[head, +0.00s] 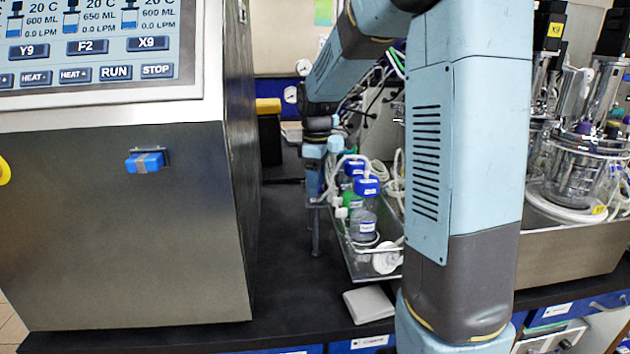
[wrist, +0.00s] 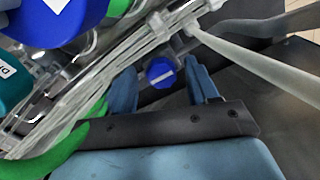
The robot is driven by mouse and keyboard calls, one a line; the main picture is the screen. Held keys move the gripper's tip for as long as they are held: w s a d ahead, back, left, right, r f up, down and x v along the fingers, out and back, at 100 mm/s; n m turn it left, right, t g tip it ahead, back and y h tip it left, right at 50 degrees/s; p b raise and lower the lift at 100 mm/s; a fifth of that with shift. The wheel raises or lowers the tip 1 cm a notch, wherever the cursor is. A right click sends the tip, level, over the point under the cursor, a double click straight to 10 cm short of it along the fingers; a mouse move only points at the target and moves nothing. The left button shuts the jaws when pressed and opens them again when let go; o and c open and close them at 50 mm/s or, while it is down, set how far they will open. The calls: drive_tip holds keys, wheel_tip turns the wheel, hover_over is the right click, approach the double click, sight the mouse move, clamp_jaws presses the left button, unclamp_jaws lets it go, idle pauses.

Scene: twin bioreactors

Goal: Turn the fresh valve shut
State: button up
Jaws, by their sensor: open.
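A round blue cap or knob (wrist: 160,72) with a pale bar across its face shows in the wrist view, between the fingertips of my gripper (wrist: 158,75). The fingers stand apart on either side of it, with visible gaps. I cannot tell its depth relative to the fingertips, or whether it is the fresh valve. In the head view my gripper (head: 315,225) points down at the left end of the bottle tray (head: 360,272). No label reading "fresh" is legible.
Blue-capped bottles (head: 365,210) with white tubing stand in the tray right of my gripper. In the wrist view clear tubes (wrist: 85,85) and a green band (wrist: 85,130) lie close left of the fingers. Dark bench (head: 285,280) is free beside the cabinet (head: 120,240).

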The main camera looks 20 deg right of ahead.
drive_tip(key=shift+c, duration=0.3)
drive_tip(key=c, duration=0.9)
drive_tip(key=shift+a, duration=0.15)
drive_tip(key=shift+c, duration=0.4)
